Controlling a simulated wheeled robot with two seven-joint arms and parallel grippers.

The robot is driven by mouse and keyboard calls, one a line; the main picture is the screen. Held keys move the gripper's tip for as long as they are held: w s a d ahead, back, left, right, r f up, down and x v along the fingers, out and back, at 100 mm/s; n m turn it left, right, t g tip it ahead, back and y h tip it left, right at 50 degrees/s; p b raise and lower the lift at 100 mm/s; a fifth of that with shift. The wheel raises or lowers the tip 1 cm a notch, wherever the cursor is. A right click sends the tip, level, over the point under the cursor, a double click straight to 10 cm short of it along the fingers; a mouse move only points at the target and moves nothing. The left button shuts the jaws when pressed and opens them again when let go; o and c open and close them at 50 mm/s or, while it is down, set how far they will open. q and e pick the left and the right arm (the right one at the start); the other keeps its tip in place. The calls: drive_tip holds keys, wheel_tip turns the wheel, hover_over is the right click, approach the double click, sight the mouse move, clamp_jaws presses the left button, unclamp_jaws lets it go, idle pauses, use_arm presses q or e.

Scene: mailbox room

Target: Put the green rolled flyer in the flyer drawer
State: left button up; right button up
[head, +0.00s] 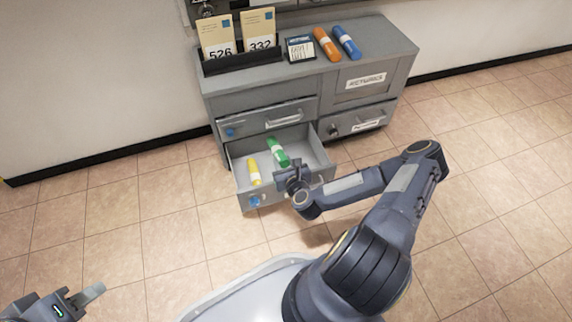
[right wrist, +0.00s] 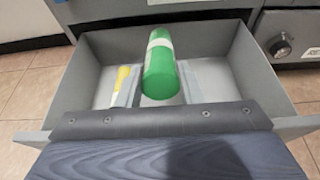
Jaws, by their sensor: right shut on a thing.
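The green rolled flyer (head: 278,152) has a white band and is over the open flyer drawer (head: 318,155). In the right wrist view, the green flyer (right wrist: 161,68) points away from me between the two fingers of my right gripper (right wrist: 160,88). My right gripper (head: 285,168) is shut on it, within the drawer's outline. I cannot tell whether the flyer touches the drawer floor. A yellow rolled flyer (head: 254,172) lies in the drawer's left part. My left gripper (head: 92,293) is low at the left, away from the cabinet, its opening unclear.
The grey cabinet top holds an orange roll (head: 327,43), a blue roll (head: 346,42), a small dark-edged card box (head: 300,48) and a rack (head: 243,62) with cards 526 and 332. The tiled floor (head: 130,220) is clear.

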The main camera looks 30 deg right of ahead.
drive_tip(key=o, duration=1)
drive_tip(key=shift+o, duration=0.2)
drive_tip(key=p+v, duration=0.3)
drive_tip(key=v, duration=0.5)
drive_tip(key=shift+w, duration=0.1)
